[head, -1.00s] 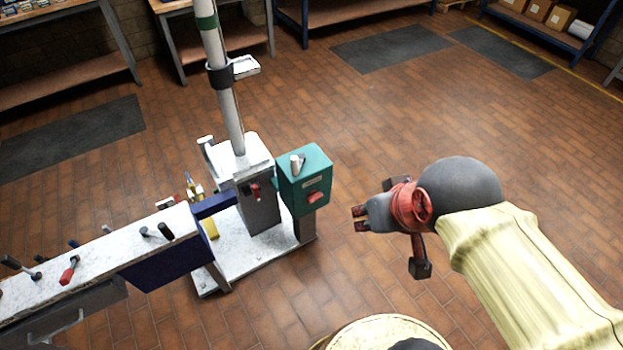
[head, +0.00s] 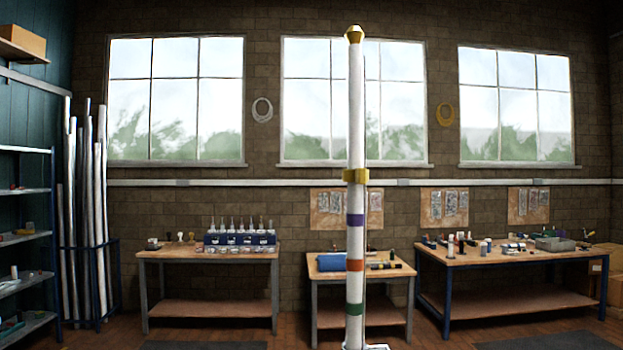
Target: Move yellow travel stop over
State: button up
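A tall white mast (head: 356,120) stands upright in the middle of the head view, with a gold cap (head: 354,35) on its top. A yellow collar (head: 355,176) with a small tab to each side sits around the mast; I cannot tell whether it is the travel stop. Below it the mast carries a purple band (head: 355,220), an orange band (head: 355,266) and a green band (head: 355,310). The mast's lower end and base fall at or below the bottom edge. My gripper is not in this view.
Workbenches stand behind the mast: one at left (head: 208,254), one in the middle (head: 330,275) and one at right (head: 520,255). A rack of white poles (head: 85,210) and a blue shelf (head: 25,240) stand at far left. Windows line the back wall.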

aim_at(360, 177)
jog(key=i+l+u, duration=0.35)
jog(key=l+u, duration=0.15)
jog(key=i+l+u, duration=0.2)
jog(key=l, duration=0.2)
jog(key=l+u, duration=0.25)
jog(key=k+l, duration=0.1)
jog(key=l, duration=0.3)
jog(key=k+l, duration=0.1)
jog(key=l, duration=0.7)
jog(key=k+u, duration=0.05)
